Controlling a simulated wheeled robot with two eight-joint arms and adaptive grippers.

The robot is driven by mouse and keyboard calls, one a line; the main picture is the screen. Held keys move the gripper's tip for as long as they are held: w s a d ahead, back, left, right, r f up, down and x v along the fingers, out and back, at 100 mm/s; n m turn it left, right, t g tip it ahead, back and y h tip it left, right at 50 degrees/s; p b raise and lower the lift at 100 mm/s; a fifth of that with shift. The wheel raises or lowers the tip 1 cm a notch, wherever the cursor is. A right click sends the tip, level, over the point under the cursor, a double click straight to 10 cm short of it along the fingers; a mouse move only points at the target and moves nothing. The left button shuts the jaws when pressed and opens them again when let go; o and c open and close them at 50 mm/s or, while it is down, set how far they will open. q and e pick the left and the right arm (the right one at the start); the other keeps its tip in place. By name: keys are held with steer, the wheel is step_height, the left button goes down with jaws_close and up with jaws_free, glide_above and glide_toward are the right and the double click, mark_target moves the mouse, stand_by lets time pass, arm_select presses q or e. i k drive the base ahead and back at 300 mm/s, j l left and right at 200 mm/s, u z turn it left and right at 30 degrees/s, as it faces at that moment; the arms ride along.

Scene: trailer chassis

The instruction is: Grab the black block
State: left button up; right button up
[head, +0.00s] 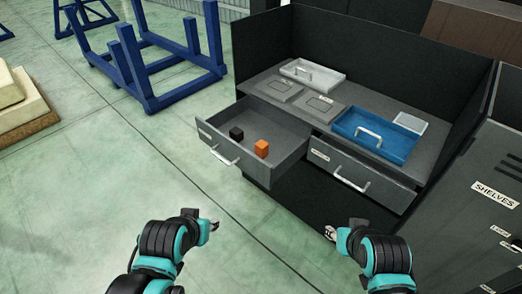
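The black block (236,133) is a small dark cube inside the open left drawer (285,127), toward its left side. An orange block (262,148) stands in the same drawer, to the right of and nearer than the black block. My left gripper (212,226) is in front of and below the drawer, apart from it and from both blocks. My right gripper (331,233) is in front of the cabinet, below the right drawer. Both grippers are small and partly hidden by my wrists, so their finger openings are unclear.
The right drawer (360,179) looks slightly open. On the cabinet top are a blue tray (372,137) with a handle, a white tray (312,73) and grey lids (319,107). Blue metal stands (150,98) are at the back left.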

mark_target(236, 134)
steer(key=i+u, duration=0.35)
steer(key=i+l+u, duration=0.2)
steer(key=i+u, duration=0.15)
steer(key=i, duration=0.2)
steer(key=i+l+u, duration=0.35)
steer(key=i+j, duration=0.1)
